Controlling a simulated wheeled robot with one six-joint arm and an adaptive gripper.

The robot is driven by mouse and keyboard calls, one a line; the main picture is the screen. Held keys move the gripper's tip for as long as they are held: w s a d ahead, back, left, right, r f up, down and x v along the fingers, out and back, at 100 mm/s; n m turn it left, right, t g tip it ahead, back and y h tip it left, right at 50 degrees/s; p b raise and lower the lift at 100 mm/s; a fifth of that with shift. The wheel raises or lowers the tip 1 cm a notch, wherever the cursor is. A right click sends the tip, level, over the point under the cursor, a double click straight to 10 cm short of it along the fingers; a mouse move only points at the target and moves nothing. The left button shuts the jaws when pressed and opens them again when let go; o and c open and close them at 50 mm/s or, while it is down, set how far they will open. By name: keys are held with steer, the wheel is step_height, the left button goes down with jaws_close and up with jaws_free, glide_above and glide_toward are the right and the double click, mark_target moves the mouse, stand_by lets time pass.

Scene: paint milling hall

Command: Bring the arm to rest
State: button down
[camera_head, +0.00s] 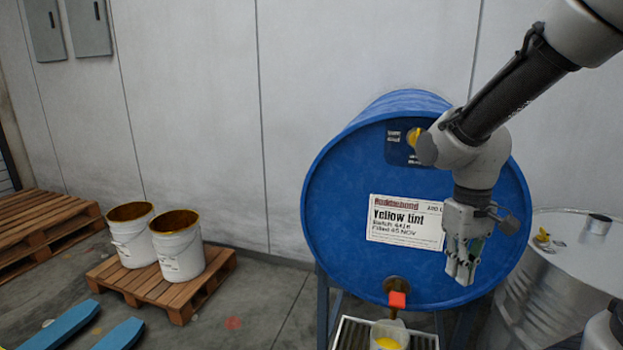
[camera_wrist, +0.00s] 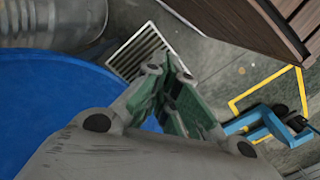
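My gripper (camera_head: 461,280) hangs fingers-down in front of the right part of a blue drum's face, with the arm coming in from the upper right. In the wrist view my gripper's green-padded fingers (camera_wrist: 172,85) are drawn together, with nothing seen between them. The blue drum (camera_head: 345,160) lies on its side on a stand, labelled "Yellow tint"; its blue surface also fills the left of the wrist view (camera_wrist: 45,95). A red-handled tap (camera_head: 397,299) is low on its face. Below it stands a cup with yellow in it (camera_head: 388,340).
A grated tray (camera_head: 350,335) lies under the tap. A metal drum (camera_head: 550,290) stands close at the right. Two white buckets (camera_head: 180,255) stand on a wooden pallet (camera_head: 215,275) at left, with another pallet (camera_head: 50,230) behind. Blue forks (camera_head: 62,325) lie at lower left.

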steer(key=s+d+r+m+t, duration=0.1)
steer(key=s+d+r+t, duration=0.1)
steer(key=r, duration=0.4)
steer(key=s+d+r+m+t, duration=0.2)
steer(key=s+d+r+t, duration=0.1)
steer(key=s+d+r, duration=0.2)
steer(key=shift+s+d+r, duration=0.3)
steer(key=shift+s+r, duration=0.15)
steer(key=shift+s, duration=0.25)
stand_by(1.4)
